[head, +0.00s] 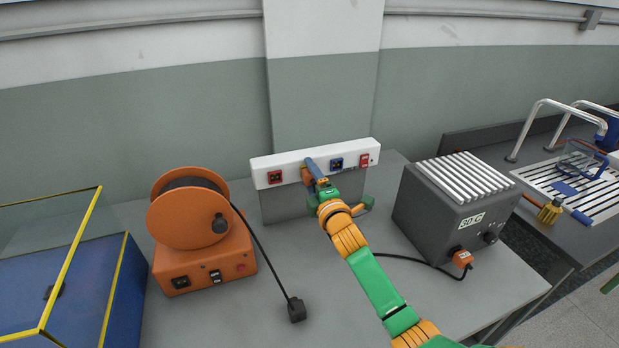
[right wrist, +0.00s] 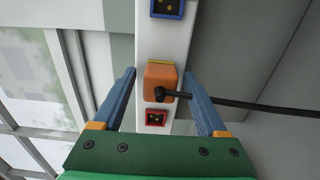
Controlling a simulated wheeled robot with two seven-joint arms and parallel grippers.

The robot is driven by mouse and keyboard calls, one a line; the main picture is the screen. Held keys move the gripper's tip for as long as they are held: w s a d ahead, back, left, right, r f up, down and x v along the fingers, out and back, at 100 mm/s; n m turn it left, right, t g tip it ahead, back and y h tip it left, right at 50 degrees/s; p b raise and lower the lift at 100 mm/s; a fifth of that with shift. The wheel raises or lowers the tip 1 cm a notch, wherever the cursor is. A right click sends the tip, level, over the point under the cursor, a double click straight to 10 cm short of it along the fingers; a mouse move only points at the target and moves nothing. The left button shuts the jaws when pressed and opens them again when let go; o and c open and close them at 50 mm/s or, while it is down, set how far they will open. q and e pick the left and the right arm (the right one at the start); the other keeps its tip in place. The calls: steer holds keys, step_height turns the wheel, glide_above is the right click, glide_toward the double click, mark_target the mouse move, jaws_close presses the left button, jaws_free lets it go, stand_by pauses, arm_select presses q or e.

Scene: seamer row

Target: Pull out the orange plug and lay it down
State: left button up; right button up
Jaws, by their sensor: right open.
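The orange plug (right wrist: 159,78) sits in the white socket strip, with a black cord leaving its face toward the right in the right wrist view. In the head view only a bit of the plug (head: 306,174) shows behind my gripper. My right gripper (right wrist: 159,72) is open, its blue fingers on either side of the plug with visible gaps. It also shows at the strip in the head view (head: 316,168). My left gripper is not in view. The white socket strip (head: 285,160) stands against the wall and has a red socket (head: 275,177) and a blue socket (head: 337,164).
An orange cable reel (head: 188,215) stands left, its black plug (head: 297,309) loose on the grey table (head: 345,325). A dark box with a ribbed top (head: 445,215) stands right, with a cord from its orange connector (head: 462,258). A blue, yellow-edged case (head: 75,285) is far left.

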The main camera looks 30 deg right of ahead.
stand_by(0.8)
jaws_close()
steer(key=shift+p, duration=0.35)
